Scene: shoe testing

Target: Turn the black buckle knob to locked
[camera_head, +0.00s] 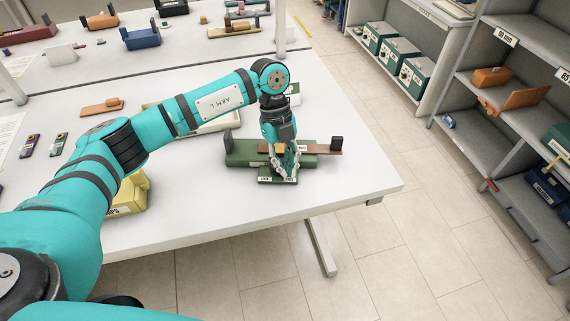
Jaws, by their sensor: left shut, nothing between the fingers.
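My left arm comes in from the left, and its gripper (285,174) points down at the front of a green fixture (243,156) near the table's front right. The fingers are shut with nothing between them. They are at or just above a small green labelled plate (264,180) at the fixture's front; I cannot tell whether they touch it. A brown bar (322,151) lies across the fixture, with a black block (336,143) at its right end. A black upright piece (228,141) stands at the left end. I cannot make out the black buckle knob; the gripper may hide it.
A yellow block (127,196) stands left of the fixture, partly behind my arm. A tan piece (102,107) and small coloured items (58,144) lie further left. The table's front edge is close below the fixture. Shelves (470,125) stand across the aisle at right.

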